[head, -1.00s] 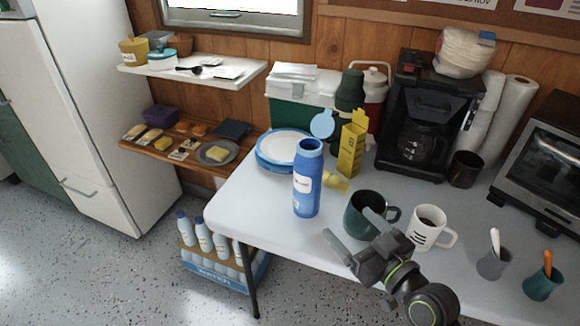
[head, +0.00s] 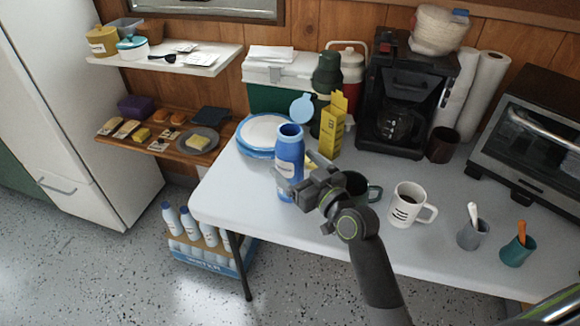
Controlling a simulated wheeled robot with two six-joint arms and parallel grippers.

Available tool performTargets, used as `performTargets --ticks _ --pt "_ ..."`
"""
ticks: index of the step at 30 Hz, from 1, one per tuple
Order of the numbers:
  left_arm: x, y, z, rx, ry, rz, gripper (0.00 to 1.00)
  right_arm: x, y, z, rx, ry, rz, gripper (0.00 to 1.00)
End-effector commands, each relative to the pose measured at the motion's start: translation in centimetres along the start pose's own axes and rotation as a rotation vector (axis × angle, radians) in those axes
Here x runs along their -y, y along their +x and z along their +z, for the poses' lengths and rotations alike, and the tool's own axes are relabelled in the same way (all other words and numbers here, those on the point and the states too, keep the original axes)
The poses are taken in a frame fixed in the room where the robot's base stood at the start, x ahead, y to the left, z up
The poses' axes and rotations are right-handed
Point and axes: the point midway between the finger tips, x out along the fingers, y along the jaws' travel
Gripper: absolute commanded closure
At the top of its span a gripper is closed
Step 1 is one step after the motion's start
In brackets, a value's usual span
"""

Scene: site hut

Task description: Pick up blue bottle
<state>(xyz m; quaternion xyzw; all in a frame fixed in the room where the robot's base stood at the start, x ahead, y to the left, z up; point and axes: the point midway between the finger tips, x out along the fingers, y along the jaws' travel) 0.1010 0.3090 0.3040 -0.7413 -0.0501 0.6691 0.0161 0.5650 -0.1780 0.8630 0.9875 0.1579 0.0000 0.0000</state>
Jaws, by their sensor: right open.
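The blue bottle (head: 289,157) stands upright on the white table, with its light blue lid swung open to the right and a pale label on its side. My right gripper (head: 304,174) is open at the bottle's right side, and its fingers overlap the bottle's lower middle in the picture. I cannot tell whether the fingers touch the bottle or reach around it. My left gripper is not in view.
A yellow box (head: 333,125) and blue-rimmed plates (head: 262,133) stand behind the bottle. The table's front left is clear.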

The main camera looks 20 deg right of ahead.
Motion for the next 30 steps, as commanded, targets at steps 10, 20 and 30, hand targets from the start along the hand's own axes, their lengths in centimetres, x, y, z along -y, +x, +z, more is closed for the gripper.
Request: performTargets --ticks 10,20,30 --pt "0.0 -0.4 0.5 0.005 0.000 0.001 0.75 -0.2 4.1 0.4 -0.001 0.001 0.000 0.17" --pt "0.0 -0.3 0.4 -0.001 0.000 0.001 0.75 -0.3 5.0 0.6 0.000 0.000 0.002 0.17" --pt "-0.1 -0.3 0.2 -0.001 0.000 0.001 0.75 -0.3 5.0 0.6 0.001 0.000 0.002 0.55"
